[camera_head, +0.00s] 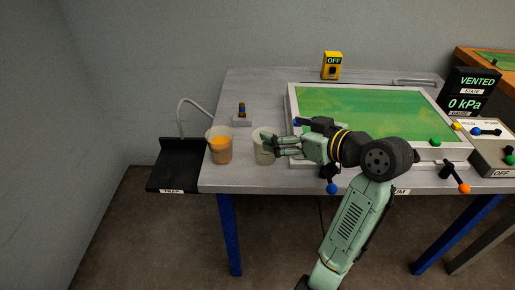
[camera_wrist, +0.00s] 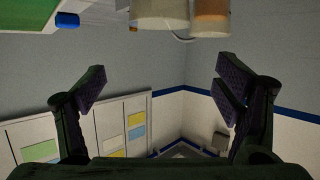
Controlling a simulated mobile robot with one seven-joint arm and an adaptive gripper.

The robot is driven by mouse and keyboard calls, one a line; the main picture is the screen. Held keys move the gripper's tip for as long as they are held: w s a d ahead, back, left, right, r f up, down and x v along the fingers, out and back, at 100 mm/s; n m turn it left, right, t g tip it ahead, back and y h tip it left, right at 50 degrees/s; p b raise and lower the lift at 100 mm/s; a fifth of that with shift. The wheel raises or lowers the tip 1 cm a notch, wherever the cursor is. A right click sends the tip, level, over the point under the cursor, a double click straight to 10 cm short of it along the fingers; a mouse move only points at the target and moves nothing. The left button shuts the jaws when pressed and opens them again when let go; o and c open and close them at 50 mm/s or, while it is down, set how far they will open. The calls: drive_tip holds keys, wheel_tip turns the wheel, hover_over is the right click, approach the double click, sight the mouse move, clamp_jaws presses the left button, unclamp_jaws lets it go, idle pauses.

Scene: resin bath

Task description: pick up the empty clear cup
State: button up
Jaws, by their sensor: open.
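The empty clear cup (camera_head: 260,153) stands upright near the table's front left edge and looks pale and see-through. My gripper (camera_head: 276,143) is just right of it in the head view, and the fingertips overlap the cup's right side. In the wrist view, the fingers of my gripper (camera_wrist: 158,82) are wide apart with nothing between them. The clear cup (camera_wrist: 160,14) is at the top edge there, partly cut off. I cannot tell whether the fingers touch it.
A cup of orange liquid (camera_head: 220,150) stands close left of the clear cup. A framed green panel (camera_head: 370,110) fills the table's right side. A black trap shelf (camera_head: 178,165) hangs at the left edge.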

sight(258, 136)
drive_tip(key=shift+g, duration=0.4)
drive_tip(key=f, duration=0.1)
drive_tip(key=w+f, duration=0.1)
drive_tip(key=f, duration=0.2)
drive_tip(key=shift+w+a+f+p, duration=0.15)
drive_tip(key=shift+w+a+p, duration=0.2)
drive_tip(key=shift+w+a, duration=0.05)
drive_tip(key=p+x, duration=0.1)
drive_tip(key=x, duration=0.3)
drive_tip(key=shift+s+a+f+p, duration=0.1)
drive_tip(key=shift+a+f+p, duration=0.1)
drive_tip(key=shift+p, duration=0.1)
drive_tip(key=shift+w+a+f, duration=0.2)
drive_tip(key=shift+w+a, duration=0.1)
drive_tip(key=shift+w, duration=0.05)
drive_tip(key=shift+c, duration=0.5)
drive_tip(key=c, duration=1.1)
drive_tip(key=shift+r, duration=0.1)
